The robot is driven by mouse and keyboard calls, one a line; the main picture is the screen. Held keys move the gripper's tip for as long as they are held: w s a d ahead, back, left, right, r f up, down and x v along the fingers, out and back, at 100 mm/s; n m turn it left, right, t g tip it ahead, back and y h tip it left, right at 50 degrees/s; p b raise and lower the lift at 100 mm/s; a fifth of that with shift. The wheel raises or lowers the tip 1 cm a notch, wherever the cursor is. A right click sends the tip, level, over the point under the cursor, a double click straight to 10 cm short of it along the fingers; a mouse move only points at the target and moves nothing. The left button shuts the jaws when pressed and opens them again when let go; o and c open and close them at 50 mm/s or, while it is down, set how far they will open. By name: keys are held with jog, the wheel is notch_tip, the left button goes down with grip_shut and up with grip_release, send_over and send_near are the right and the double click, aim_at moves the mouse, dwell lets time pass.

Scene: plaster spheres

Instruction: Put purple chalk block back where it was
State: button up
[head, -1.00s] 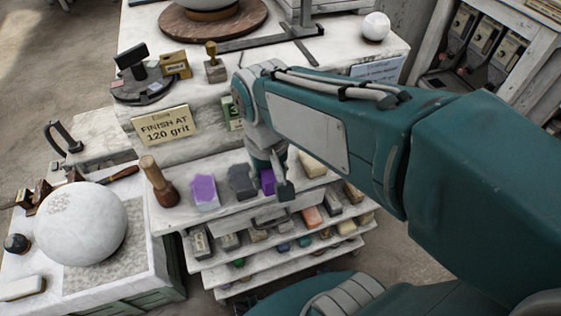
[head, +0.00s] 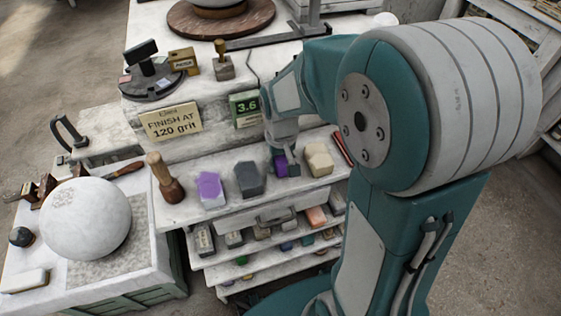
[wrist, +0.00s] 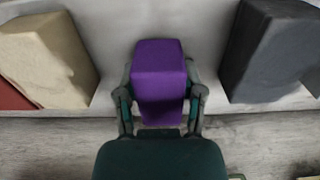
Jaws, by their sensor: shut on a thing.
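The purple chalk block (wrist: 160,72) is between the fingers of my gripper (wrist: 160,95) in the wrist view, with a finger on each side of it. In the head view the purple block (head: 280,165) shows partly behind my gripper (head: 286,166), at the white shelf top (head: 225,203). It sits between a dark grey block (head: 249,179) and a cream block (head: 318,159), apart from both. I cannot tell whether it touches the shelf. A second block with a purple top (head: 210,188) stands left of the grey one.
A wooden mallet-like tool (head: 165,178) stands at the shelf's left end. A red stick (head: 342,148) lies right of the cream block. Lower shelves (head: 240,268) hold several small blocks. A white sphere (head: 88,218) rests at left. A green 3.6 sign (head: 245,108) stands behind.

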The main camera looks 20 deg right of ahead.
aim_at(283, 158)
jog(key=shift+d+f, duration=0.25)
jog(key=shift+d, duration=0.05)
jog(key=o, duration=1)
jog(key=shift+a, duration=0.15)
notch_tip(283, 158, up, 12)
jog(key=shift+s+r, duration=0.25)
jog(key=shift+r, duration=0.05)
jog(key=s+r+t, duration=0.1)
jog(key=s+t, duration=0.1)
jog(key=s, duration=0.2)
jog(key=s+r+t, duration=0.1)
jog(key=s, duration=0.4)
jog(key=s+r+t, duration=0.1)
jog(key=s+t, duration=0.1)
jog(key=s, duration=0.2)
jog(key=shift+s+r+t, duration=0.2)
jog(key=shift+r+t, duration=0.05)
jog(key=shift+t, duration=0.05)
